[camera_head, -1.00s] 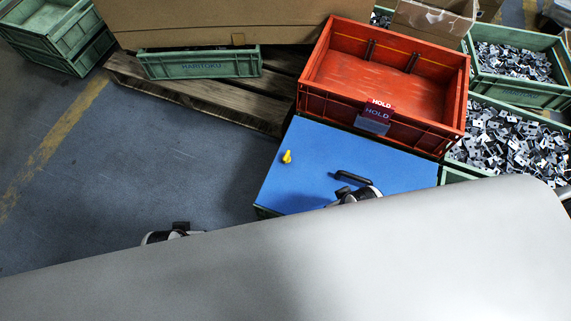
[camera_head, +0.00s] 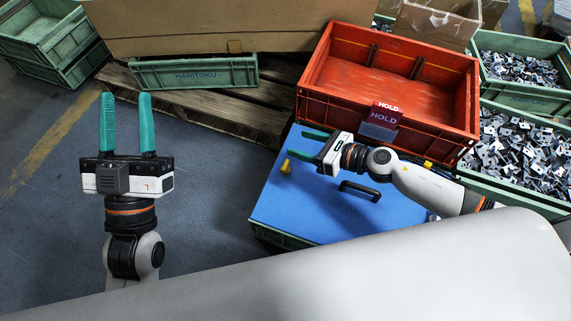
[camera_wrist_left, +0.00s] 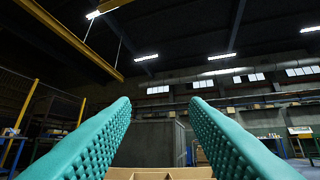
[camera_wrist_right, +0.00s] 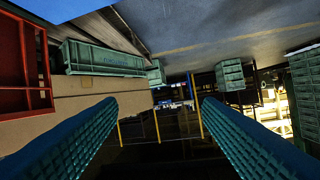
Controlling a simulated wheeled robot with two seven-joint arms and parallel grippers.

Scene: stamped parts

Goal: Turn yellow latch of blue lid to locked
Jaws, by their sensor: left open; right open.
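The blue lid (camera_head: 315,205) covers a green crate in the middle of the head view and carries a black handle (camera_head: 361,188). The yellow latch (camera_head: 286,167) stands near the lid's left edge. My right gripper (camera_head: 308,143) is open and empty, above the lid's far left part, just beyond the latch in the picture; its fingers point left. I cannot tell its height over the lid. My left gripper (camera_head: 125,98) is open and empty, over the floor left of the lid, fingers pointing away.
A red crate (camera_head: 310,107) with a HOLD tag stands just behind the lid. Green crates of metal parts (camera_head: 515,140) stand at the right. A pallet (camera_head: 190,110) with a cardboard box (camera_head: 200,25) lies behind.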

